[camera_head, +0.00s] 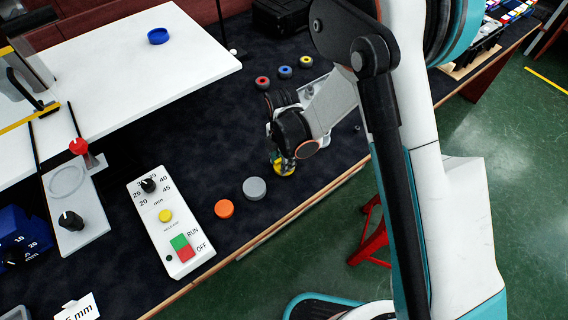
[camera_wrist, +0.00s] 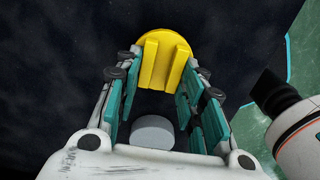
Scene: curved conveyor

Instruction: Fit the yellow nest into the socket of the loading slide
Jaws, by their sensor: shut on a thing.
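The yellow nest shows in the wrist view (camera_wrist: 163,62) as a round yellow piece with two upright ribs, at the far end between my fingers. In the head view the yellow nest (camera_head: 285,170) is mostly hidden below my gripper (camera_head: 282,160), near the front edge of the dark table. My gripper is shut on the nest; I cannot tell whether the nest touches the table. At the left, a grey plate (camera_head: 88,222), which looks like the loading slide, has a round ring-shaped socket (camera_head: 66,181). A red knob (camera_head: 79,146) stands at its far end.
A white control panel (camera_head: 150,215), an orange disc (camera_head: 224,208) and a grey disc (camera_head: 255,188) lie between gripper and slide. Several small coloured rings (camera_head: 285,72) lie behind my gripper. A white board (camera_head: 150,70) carries a blue ring (camera_head: 158,36).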

